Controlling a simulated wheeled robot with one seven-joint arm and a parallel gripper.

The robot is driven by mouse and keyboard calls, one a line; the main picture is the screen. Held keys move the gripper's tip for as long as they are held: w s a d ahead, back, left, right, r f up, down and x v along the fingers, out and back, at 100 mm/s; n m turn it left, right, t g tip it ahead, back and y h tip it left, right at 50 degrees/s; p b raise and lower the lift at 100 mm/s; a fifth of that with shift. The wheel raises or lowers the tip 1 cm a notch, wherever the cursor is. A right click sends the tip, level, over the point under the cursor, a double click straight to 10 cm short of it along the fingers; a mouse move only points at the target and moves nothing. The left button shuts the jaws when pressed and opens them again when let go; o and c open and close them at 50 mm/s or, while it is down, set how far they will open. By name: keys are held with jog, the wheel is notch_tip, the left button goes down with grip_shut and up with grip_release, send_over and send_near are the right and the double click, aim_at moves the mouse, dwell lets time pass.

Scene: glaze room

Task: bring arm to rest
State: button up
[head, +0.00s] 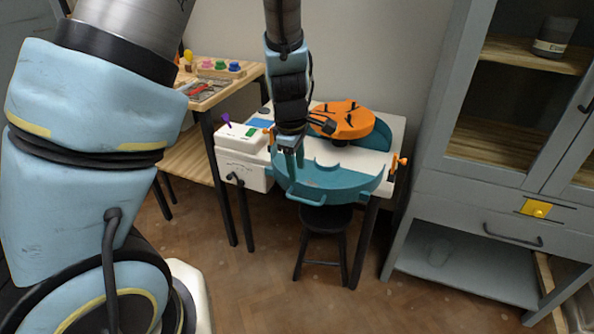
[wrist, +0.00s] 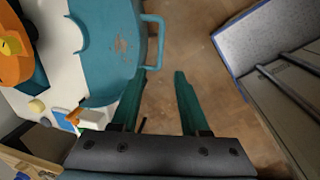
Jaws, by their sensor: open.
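My gripper (head: 290,157) hangs pointing down in front of the teal and white machine on the table, in the head view. In the wrist view its two green fingers (wrist: 163,75) are apart with only the wooden floor between them. It holds nothing. My arm comes down from the top of the head view, and its large blue links fill the left side.
The teal machine (head: 330,185) has an orange disc (head: 345,118) on it. A black stool (head: 323,232) stands below. A wooden shelf table (head: 185,155) is at left and a grey cabinet (head: 470,200) at right. The floor (head: 290,300) in front is open.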

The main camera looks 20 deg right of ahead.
dwell(0.3)
jog(key=s+a+r+m, duration=0.1)
jog(key=a+r+m, duration=0.2)
jog(key=a, duration=0.6)
jog(key=s+a+r+m+y, duration=0.1)
jog(key=a+r+m, duration=0.2)
jog(key=a, duration=0.6)
jog(key=s+a+r+m, duration=0.1)
jog(key=a+r+m, duration=0.2)
jog(key=a, duration=0.6)
jog(key=shift+a+r+m, duration=0.3)
jog(key=shift+a+m, duration=0.05)
jog(key=shift+m, duration=0.35)
